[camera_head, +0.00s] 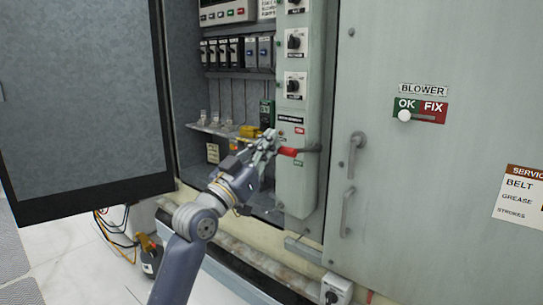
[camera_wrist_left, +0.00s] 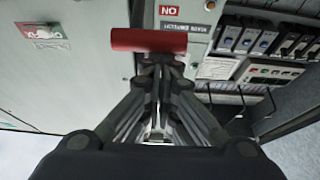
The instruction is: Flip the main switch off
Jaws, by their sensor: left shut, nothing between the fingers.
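The main switch has a red handle (camera_head: 288,151) on a dark lever that points left across the narrow grey-green switch panel (camera_head: 296,190). My left gripper (camera_head: 268,140) is shut and empty, just left of the red handle's end in the head view. In the left wrist view the red handle (camera_wrist_left: 148,40) lies crosswise right beyond the shut fingertips (camera_wrist_left: 160,62). I cannot tell whether they touch it. A red label (camera_wrist_left: 169,11) shows beside the handle there, upside down. My right gripper is not in view.
A dark open cabinet door (camera_head: 85,95) stands at the left. Breakers (camera_head: 237,52) fill the cabinet behind my arm. Rotary knobs (camera_head: 295,84) sit above the lever. The closed blower door (camera_head: 430,190) with handles (camera_head: 355,155) is at the right.

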